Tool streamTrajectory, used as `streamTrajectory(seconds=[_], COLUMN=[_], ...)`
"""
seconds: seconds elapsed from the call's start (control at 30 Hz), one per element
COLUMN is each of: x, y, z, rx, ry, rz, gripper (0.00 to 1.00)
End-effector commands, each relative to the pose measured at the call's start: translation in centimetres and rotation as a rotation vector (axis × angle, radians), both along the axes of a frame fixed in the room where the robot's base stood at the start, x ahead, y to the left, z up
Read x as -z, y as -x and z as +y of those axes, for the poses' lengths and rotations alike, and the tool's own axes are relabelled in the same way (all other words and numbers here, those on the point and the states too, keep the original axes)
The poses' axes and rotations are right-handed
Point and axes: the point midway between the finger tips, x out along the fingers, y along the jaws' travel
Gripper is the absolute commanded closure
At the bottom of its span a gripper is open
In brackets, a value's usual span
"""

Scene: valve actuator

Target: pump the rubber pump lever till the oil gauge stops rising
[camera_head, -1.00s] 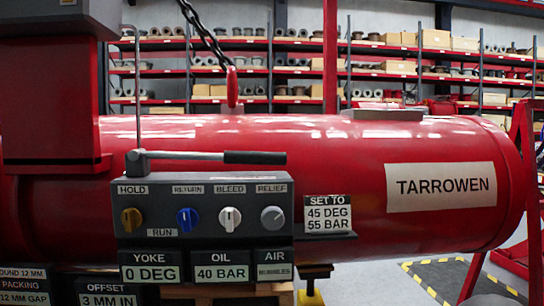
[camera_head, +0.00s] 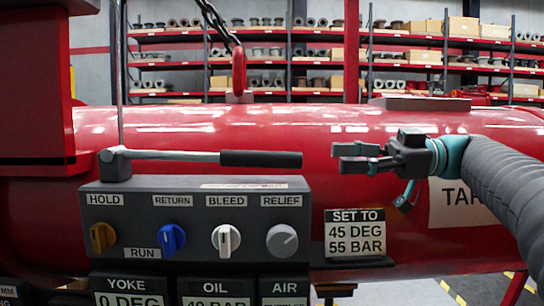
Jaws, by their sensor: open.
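The pump lever (camera_head: 185,156) is a grey bar lying level above the dark control box (camera_head: 200,243), with a black rubber grip (camera_head: 261,159) at its right end. My gripper (camera_head: 350,158) comes in from the right at about the grip's height. It is open and empty, with its fingers pointing left, a short gap right of the grip's end in the picture. How far apart they are in depth I cannot tell. The oil gauge (camera_head: 218,302) below the box is cut off at the bottom edge; its visible part seems to read 40 BAR.
Yellow HOLD (camera_head: 103,237), blue RETURN (camera_head: 172,239), white BLEED (camera_head: 226,240) and grey RELIEF (camera_head: 282,241) knobs stand on the box front. A sign (camera_head: 357,234) reads 45 DEG, 55 BAR. A red hook (camera_head: 239,72) hangs on a chain above. The red cylinder (camera_head: 320,125) lies behind.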

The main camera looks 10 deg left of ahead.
Motion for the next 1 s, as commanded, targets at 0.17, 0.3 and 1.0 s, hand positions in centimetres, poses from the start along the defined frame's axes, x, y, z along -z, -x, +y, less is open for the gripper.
streamTrajectory(seconds=[0.17,0.3,1.0], x=[0.0,0.0,0.0], y=[0.9,1.5,3.1], z=[2.9,5.6,13.2], rx=[-0.013,-0.014,-0.004], ry=[0.002,0.003,0.004], rz=[0.002,0.003,0.004], gripper=[0.47,0.47,0.47])
